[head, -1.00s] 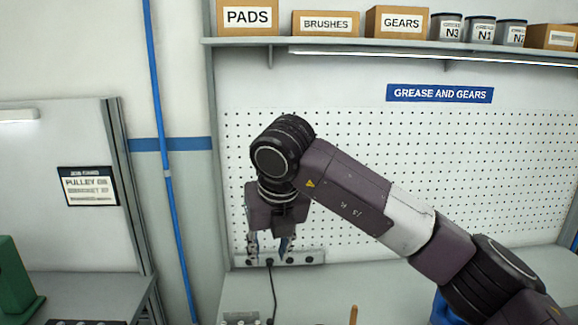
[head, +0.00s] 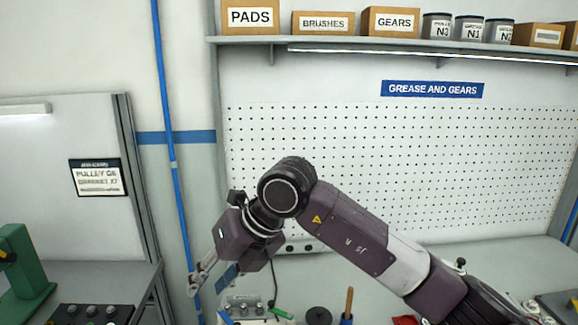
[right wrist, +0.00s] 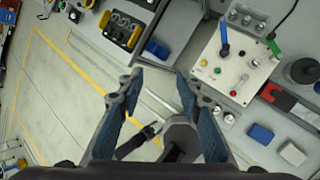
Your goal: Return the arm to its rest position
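My right arm (head: 360,232) reaches in from the lower right of the head view, with its elbow-like dark joint raised in front of the pegboard. My right gripper (head: 208,287) hangs at its end, tilted down and to the left, beside the bench. In the right wrist view the two blue-padded fingers of the same gripper (right wrist: 155,82) stand wide apart with nothing between them. My left gripper does not show in the head view.
A bench panel with knobs and coloured levers (right wrist: 232,62) lies near the right gripper. A green machine (head: 25,262) stands at far left. A shelf (head: 400,42) with boxes and tins runs above the pegboard (head: 400,160). Floor with yellow lines (right wrist: 60,100) is open.

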